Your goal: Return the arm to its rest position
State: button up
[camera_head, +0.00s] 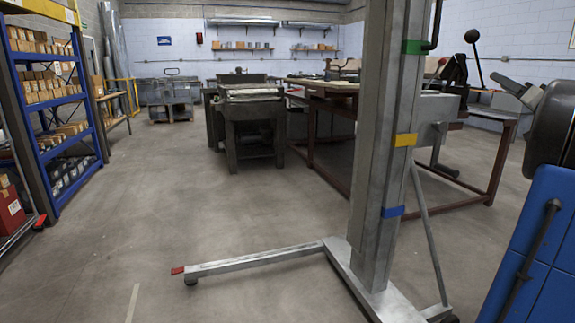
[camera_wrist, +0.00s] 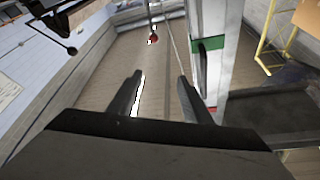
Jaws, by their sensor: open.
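My gripper (camera_wrist: 157,92) shows in the wrist view with its two dark fingers spread apart. Nothing is between the fingers. Beyond them is a metal post with a green band (camera_wrist: 208,44), a thin cable and a small red ball (camera_wrist: 153,39). How far these are from the fingertips I cannot tell. My gripper and arm do not show clearly in the head view.
A grey lift mast (camera_head: 385,140) with green, yellow and blue bands stands close ahead, its leg (camera_head: 255,258) reaching left across the floor. Blue shelving (camera_head: 60,100) is at left, a blue cabinet (camera_head: 535,250) at right. Machines and a work table (camera_head: 345,100) stand behind. The left-centre floor (camera_head: 150,210) is clear.

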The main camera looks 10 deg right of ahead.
jog(key=w+a+f+n+g+y, duration=0.1)
jog(key=w+a+f+g+y, duration=0.15)
jog(key=a, duration=0.85)
jog(key=w+a+f+n+g+y, duration=0.1)
jog(key=w+a+f+g+y, duration=0.2)
jog(key=a, duration=0.8)
jog(key=s+a+f+n+g+y, duration=0.1)
jog(key=a+f+g, duration=0.1)
jog(key=a+f, duration=0.35)
jog(key=s+a+f+g, duration=0.1)
jog(key=s+a+f, duration=0.15)
jog(key=a, duration=0.65)
jog(key=a+f+n+g+y, duration=0.1)
jog(key=a+f+g, duration=0.1)
jog(key=a+f, duration=0.35)
jog(key=s+a+f+g+h, duration=0.1)
jog(key=s+a+f+g, duration=0.4)
jog(key=s+a+f, duration=0.85)
jog(key=s+f+n+h, duration=0.1)
jog(key=s+f+h, duration=0.1)
jog(key=s+f, duration=0.3)
jog(key=s+a+f+g+h, duration=0.1)
jog(key=s+f+h, duration=0.2)
jog(key=s, duration=0.8)
jog(key=shift+s+f+n, duration=0.25)
jog(key=shift+f+n, duration=0.15)
jog(key=shift+f, duration=0.95)
